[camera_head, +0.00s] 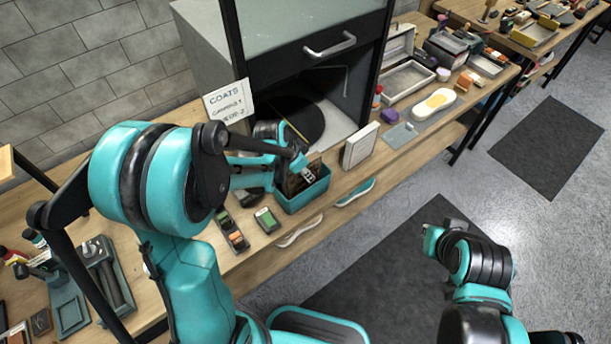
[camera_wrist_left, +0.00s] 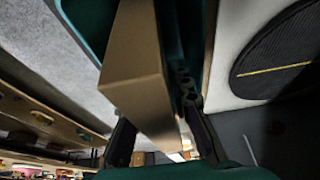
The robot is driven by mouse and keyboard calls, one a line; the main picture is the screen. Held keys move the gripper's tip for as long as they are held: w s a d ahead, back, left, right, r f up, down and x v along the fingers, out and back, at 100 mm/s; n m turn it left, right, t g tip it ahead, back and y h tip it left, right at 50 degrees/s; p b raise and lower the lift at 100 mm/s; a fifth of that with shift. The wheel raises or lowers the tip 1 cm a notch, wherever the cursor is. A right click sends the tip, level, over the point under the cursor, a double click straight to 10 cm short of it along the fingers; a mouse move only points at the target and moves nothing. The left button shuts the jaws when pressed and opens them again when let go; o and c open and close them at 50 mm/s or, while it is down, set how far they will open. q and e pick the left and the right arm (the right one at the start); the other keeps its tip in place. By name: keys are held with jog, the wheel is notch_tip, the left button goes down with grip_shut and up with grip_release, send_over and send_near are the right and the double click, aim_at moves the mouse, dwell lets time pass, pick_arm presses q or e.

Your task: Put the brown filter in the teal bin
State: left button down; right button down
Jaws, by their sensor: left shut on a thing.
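The teal bin (camera_head: 306,198) stands on the wooden bench in front of the dark booth. My left gripper (camera_head: 307,174) is at the bin's opening, shut on the brown filter (camera_head: 293,184). The filter is tilted and its lower part is inside the bin, hidden by the bin's wall. In the left wrist view the brown filter (camera_wrist_left: 138,65) sits between the two fingers (camera_wrist_left: 163,140), with a teal bin wall (camera_wrist_left: 85,28) beside it. I cannot tell whether the filter touches the bin's floor. My right gripper (camera_head: 430,238) is small and away from the bench, over the floor mat.
A pale upright panel (camera_head: 361,146) stands just right of the bin. Trays and shoe-care items crowd the far right.

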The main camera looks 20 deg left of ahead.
pick_arm(q)
jog(key=shift+f, duration=0.45)
jog(key=shift+f, duration=0.15)
jog(key=c, duration=1.6)
grip_release()
jog(key=shift+c, duration=0.2)
